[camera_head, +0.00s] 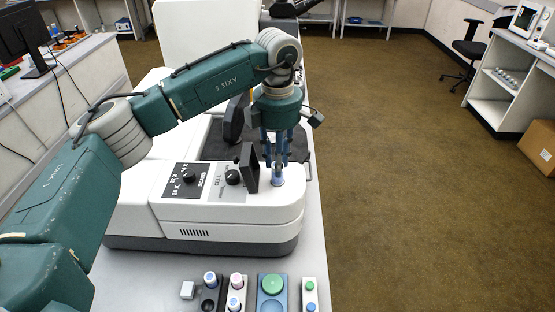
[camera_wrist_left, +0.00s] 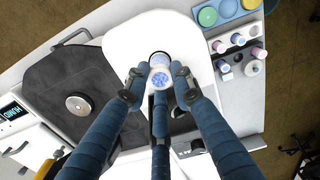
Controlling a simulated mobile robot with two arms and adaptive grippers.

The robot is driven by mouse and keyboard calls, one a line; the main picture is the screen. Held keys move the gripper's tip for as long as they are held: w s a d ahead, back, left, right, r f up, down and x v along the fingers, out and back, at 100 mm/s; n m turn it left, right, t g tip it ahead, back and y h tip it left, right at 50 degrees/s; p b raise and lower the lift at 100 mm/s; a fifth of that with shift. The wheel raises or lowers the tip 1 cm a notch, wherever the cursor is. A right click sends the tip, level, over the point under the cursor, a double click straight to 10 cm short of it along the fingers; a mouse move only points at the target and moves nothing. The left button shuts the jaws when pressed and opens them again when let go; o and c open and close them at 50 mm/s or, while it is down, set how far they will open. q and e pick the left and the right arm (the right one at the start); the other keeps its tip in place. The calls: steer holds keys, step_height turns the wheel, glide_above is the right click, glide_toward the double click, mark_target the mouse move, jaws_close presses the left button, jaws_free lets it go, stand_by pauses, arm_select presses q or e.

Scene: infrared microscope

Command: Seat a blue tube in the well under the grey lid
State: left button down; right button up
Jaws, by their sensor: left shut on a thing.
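My left gripper (camera_head: 276,162) points straight down over the front right of the white microscope. It is shut on a blue tube (camera_head: 278,179), which stands upright at the well in the white top. I cannot tell how deep the tube sits. The well's opening is mostly hidden by the tube. In the left wrist view, the tube's pale blue-speckled cap (camera_wrist_left: 160,76) is between the fingertips of my left gripper (camera_wrist_left: 158,88). A dark grey lid (camera_head: 250,166) stands raised just left of the tube. My right gripper is not in view.
The microscope's white body (camera_head: 235,222) has black knobs left of the lid. Open floor lies to the right.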

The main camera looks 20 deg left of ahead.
arm_select(q)
steer(key=shift+f+b, duration=0.6)
steer(key=shift+f, duration=0.3)
stand_by(0.5)
steer(key=shift+f+b, duration=0.85)
steer(key=shift+f, duration=0.35)
stand_by(0.6)
steer(key=c, duration=1)
jaws_free()
steer(key=shift+r, duration=0.15)
steer(key=shift+r+p, duration=2.05)
steer(key=shift+r, duration=1.35)
steer(key=shift+f, duration=0.1)
